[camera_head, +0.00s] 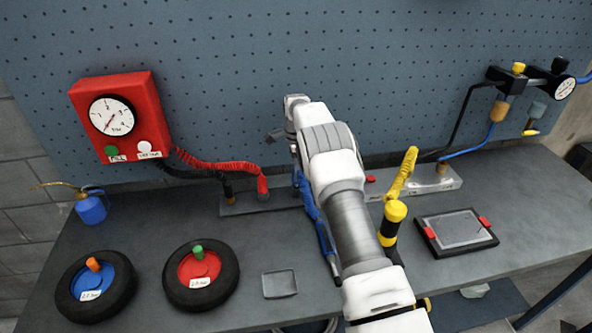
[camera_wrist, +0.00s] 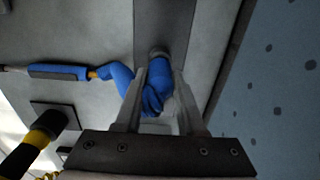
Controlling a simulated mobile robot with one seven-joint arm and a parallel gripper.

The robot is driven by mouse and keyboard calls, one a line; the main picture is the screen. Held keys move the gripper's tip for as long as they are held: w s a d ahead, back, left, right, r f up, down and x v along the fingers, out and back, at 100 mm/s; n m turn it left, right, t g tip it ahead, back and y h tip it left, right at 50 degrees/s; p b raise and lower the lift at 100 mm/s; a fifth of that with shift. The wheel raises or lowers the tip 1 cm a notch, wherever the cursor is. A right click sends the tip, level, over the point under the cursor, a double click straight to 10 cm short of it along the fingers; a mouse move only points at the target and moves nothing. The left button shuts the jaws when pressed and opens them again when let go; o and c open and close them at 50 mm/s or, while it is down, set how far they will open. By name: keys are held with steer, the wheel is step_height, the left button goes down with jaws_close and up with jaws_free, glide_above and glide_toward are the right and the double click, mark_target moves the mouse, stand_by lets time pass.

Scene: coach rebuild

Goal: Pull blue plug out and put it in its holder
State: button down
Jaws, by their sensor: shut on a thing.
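The blue plug (camera_wrist: 156,88) stands at a grey metal collar on a dark grey strip in the wrist view. My gripper (camera_wrist: 158,76) has one finger on each side of it and is shut on it. I cannot tell whether the plug is still seated in the collar. Its blue coiled hose (camera_wrist: 119,76) leads left to a blue-handled tool (camera_wrist: 58,71). In the head view my arm hides the plug, and the blue hose (camera_head: 311,203) shows beside the arm. I cannot make out the holder for certain.
A metal strip (camera_head: 236,209) left of my arm carries a black and a red plug. A yellow coiled hose and yellow-black tool (camera_head: 392,217) stand close right of my arm. A tablet (camera_head: 458,231), two wheels (camera_head: 201,274) and a small grey tray (camera_head: 280,284) lie on the bench.

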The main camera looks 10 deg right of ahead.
steer(key=shift+f+b, duration=0.85)
steer(key=shift+f, duration=0.35)
steer(key=shift+r, duration=0.1)
steer(key=shift+c, duration=2.1)
jaws_free()
steer(key=shift+r, duration=0.1)
